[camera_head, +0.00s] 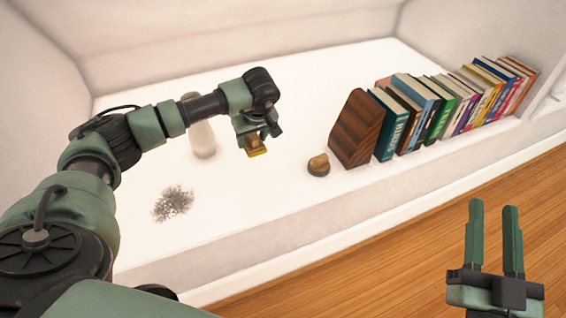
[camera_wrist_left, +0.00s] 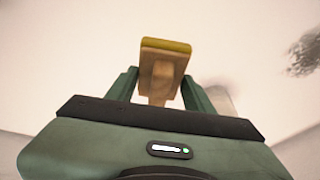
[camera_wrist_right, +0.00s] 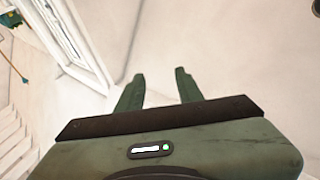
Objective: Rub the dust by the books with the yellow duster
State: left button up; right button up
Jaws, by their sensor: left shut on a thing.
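My left gripper (camera_head: 252,139) is shut on the yellow duster (camera_head: 257,152), above the white ledge. In the left wrist view the duster (camera_wrist_left: 163,70) shows a wooden handle between the fingers and a yellow pad beyond them. A grey speckled dust patch (camera_head: 173,203) lies on the ledge left of the gripper, well apart from the books; it also shows in the left wrist view (camera_wrist_left: 308,52). A row of upright, slightly leaning books (camera_head: 437,108) stands at the right. My right gripper (camera_head: 493,215) is open and empty over the wooden floor.
A brown wooden bookend (camera_head: 357,128) stands at the left end of the books. A small wooden block with a dark base (camera_head: 318,165) lies beside it. A pale vase (camera_head: 202,138) stands behind my left arm, near the dust. The ledge's (camera_head: 320,80) back is clear.

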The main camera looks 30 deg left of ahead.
pick_arm(q)
jog(key=shift+r+p, duration=0.3)
jog(key=shift+r, duration=0.45)
jog(key=shift+r+p, duration=0.35)
jog(key=shift+p, duration=0.25)
jog(key=shift+r, duration=0.25)
pick_arm(e)
notch_tip(320, 180, down, 10)
jog(key=d+g+h, duration=0.1)
jog(key=g+h, duration=0.1)
jog(key=g, duration=0.4)
jog(key=shift+s+d+f, duration=0.15)
jog(key=shift+d+f, duration=0.1)
jog(key=shift+d, duration=0.05)
